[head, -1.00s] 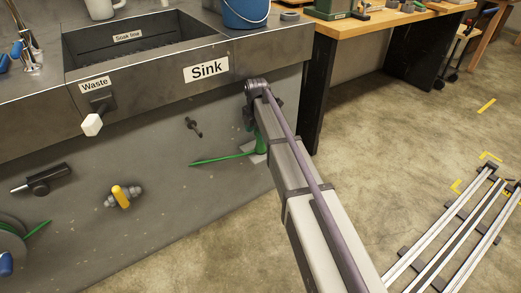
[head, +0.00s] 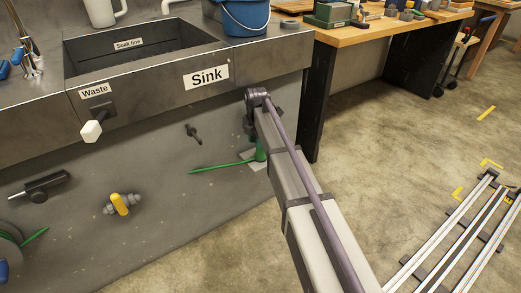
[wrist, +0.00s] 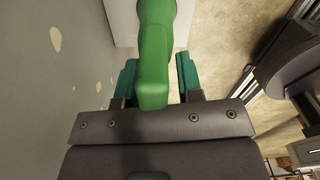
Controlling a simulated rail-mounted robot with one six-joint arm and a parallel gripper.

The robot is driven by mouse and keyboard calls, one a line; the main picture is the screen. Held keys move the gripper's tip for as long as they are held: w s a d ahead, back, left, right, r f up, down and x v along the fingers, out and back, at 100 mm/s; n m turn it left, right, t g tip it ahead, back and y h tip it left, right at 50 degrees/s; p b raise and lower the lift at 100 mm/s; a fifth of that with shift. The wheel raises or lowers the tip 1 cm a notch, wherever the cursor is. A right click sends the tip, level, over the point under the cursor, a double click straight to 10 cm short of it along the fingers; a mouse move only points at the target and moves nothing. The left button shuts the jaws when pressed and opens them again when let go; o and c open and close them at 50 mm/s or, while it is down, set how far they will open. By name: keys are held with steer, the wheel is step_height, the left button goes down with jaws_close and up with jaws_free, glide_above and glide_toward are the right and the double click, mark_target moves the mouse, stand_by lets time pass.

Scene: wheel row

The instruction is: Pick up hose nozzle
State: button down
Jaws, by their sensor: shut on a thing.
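The hose nozzle (wrist: 155,50) is a rounded green piece that runs between the jaws of my gripper (wrist: 157,82) in the wrist view. The jaws have teal pads on both sides of it, and my gripper is shut on it. In the head view the green nozzle (head: 261,150) shows partly beside my arm, low in front of the grey panel under the sink. A thin green length (head: 222,166) reaches left from it. My gripper is mostly hidden behind my arm there.
A pale plate (wrist: 122,22) lies behind the nozzle. The grey panel (head: 160,165) carries a yellow-handled valve (head: 120,204), a black fitting (head: 193,133) and a hose reel (head: 10,245). The sink (head: 150,75) overhangs above. A workbench (head: 370,35) stands right; open floor lies in front.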

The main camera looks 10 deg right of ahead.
step_height(320, 180, up, 8)
steer(key=f+p, duration=0.1)
steer(key=p, duration=0.7)
steer(key=s+d, duration=0.3)
steer(key=s, duration=0.6)
steer(key=s+d+b, duration=0.1)
steer(key=s+d, duration=0.3)
steer(key=s, duration=0.5)
steer(key=shift+s+d, duration=0.3)
